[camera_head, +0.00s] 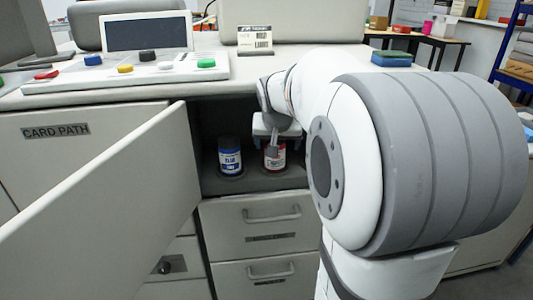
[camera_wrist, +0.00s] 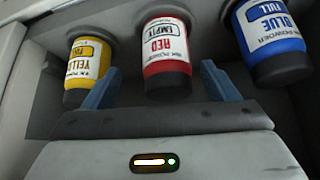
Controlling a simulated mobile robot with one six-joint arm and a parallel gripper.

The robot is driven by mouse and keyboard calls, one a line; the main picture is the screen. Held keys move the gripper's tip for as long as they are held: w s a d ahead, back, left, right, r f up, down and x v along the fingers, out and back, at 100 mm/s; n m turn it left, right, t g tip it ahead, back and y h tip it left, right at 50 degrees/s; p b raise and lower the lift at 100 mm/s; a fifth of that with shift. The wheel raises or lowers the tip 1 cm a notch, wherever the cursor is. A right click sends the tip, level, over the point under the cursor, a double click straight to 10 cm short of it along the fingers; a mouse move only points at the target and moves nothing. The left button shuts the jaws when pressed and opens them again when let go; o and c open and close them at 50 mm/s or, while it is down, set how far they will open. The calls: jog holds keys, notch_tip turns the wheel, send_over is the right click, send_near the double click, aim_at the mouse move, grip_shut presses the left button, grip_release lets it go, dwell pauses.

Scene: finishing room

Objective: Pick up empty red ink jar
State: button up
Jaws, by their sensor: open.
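The red jar, labelled RED EMPTY, stands in the open cabinet compartment in the head view (camera_head: 275,160). In the wrist view, where labels appear upside down, the red jar (camera_wrist: 167,55) is between the two blue fingers of my gripper (camera_wrist: 162,86). The fingers are open with a gap on each side of the jar. In the head view my gripper (camera_head: 274,138) is at the jar's upper part and hides some of it.
A blue jar labelled FULL (camera_wrist: 270,40) is on one side of the red jar and a yellow jar (camera_wrist: 88,68) on the other. The cabinet door (camera_head: 110,205) is swung open at left. Drawers (camera_head: 255,225) are below and a console top (camera_head: 130,88) above.

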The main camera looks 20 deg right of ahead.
jog(key=x, duration=0.2)
jog(key=b+x, duration=0.1)
jog(key=x, duration=0.1)
jog(key=a+b+x, duration=0.1)
jog(key=x, duration=0.1)
jog(key=shift+r, duration=0.1)
jog(key=shift+c, duration=0.5)
jog(key=c, duration=1)
jog(key=shift+r, duration=0.1)
